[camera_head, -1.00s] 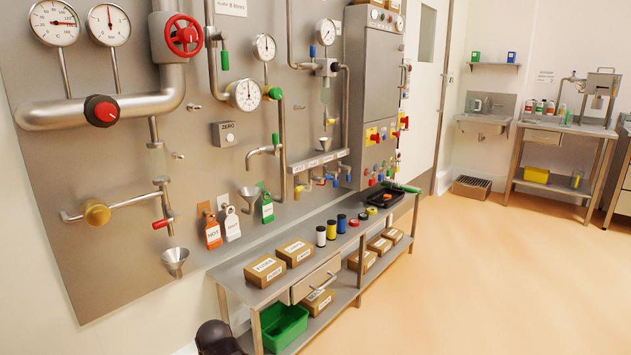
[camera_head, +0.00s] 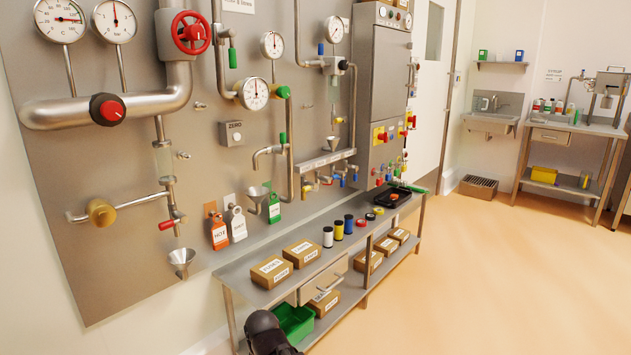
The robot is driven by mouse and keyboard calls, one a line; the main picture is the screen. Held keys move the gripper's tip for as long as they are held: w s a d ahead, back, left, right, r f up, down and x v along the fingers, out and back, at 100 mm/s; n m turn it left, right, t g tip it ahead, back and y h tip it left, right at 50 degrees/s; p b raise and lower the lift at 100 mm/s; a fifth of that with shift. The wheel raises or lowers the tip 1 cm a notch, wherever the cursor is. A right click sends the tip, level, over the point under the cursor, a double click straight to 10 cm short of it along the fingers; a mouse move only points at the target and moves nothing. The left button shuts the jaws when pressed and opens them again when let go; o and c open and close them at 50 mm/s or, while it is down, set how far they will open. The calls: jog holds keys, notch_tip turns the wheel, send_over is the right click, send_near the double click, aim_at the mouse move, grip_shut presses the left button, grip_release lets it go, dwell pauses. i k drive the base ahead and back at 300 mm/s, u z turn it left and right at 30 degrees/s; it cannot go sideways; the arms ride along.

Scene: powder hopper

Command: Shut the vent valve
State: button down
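I cannot tell by a readable label which fitting is the vent valve. Green handles (camera_head: 283,92) show on the thinner pipes. A row of small taps with coloured handles (camera_head: 328,180) sits under a narrow ledge. A dark rounded part of my arm (camera_head: 268,333) shows at the bottom edge; my gripper's fingers do not show.
A steel bench (camera_head: 240,285) stands along the panel, with boxes (camera_head: 272,271), coloured rolls (camera_head: 348,223) and a black tray (camera_head: 390,197) on it. A green bin (camera_head: 296,322) is on its lower shelf. The floor (camera_head: 480,270) on the right is clear.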

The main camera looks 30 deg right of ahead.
aim_at(309, 184)
jog(key=u, duration=0.05)
jog(key=i, duration=1)
